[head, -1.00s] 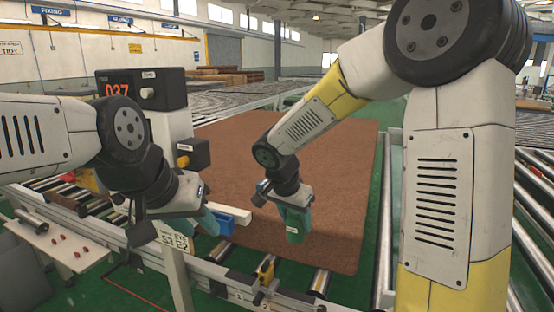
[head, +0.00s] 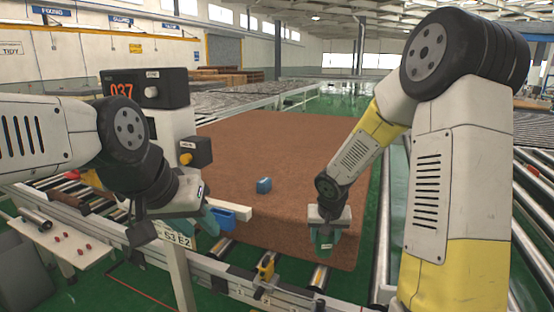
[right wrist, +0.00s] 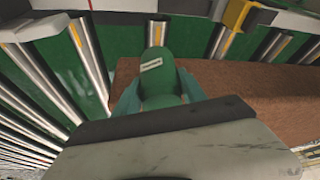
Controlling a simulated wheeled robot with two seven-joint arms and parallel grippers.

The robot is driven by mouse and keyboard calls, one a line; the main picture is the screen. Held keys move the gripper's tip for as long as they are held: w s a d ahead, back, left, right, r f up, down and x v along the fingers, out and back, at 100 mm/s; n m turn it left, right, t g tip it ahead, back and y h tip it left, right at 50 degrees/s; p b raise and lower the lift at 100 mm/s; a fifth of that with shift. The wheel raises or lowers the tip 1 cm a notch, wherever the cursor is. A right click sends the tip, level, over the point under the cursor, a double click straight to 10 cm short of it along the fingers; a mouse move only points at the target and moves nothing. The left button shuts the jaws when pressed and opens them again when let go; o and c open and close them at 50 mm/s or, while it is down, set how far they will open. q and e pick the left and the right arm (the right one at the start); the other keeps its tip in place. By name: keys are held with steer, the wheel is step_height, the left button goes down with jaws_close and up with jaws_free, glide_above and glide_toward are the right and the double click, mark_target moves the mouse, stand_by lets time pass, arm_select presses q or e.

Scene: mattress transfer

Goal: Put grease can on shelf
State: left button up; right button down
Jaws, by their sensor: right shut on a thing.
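My right gripper (head: 322,240) is shut on a green can (head: 324,241) with a pale label, over the near right part of the brown mattress. In the right wrist view the can (right wrist: 158,72) sits between the teal fingers. My left gripper (head: 205,222) is at the left, near the display post, its teal fingers partly hidden by its own wrist; I cannot tell whether it is open. A white shelf-like board (head: 88,254) with small red items stands at the lower left, apart from both grippers.
The brown mattress (head: 290,140) lies on rollers. A small blue object (head: 264,185) rests on it. A display post (head: 146,90) reading 037, a white bar (head: 236,208) and a yellow-fitted rail (head: 266,268) stand near the left arm. Green floor shows right of the mattress.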

steer(key=shift+w+d+f+n, duration=0.1)
steer(key=shift+d+f+n, duration=0.4)
steer(key=shift+d+f, duration=0.2)
steer(key=s+f, duration=0.4)
steer(key=f, duration=0.1)
steer(key=shift+s+f, duration=0.25)
steer(key=shift+f, duration=0.05)
steer(key=shift+r, duration=0.1)
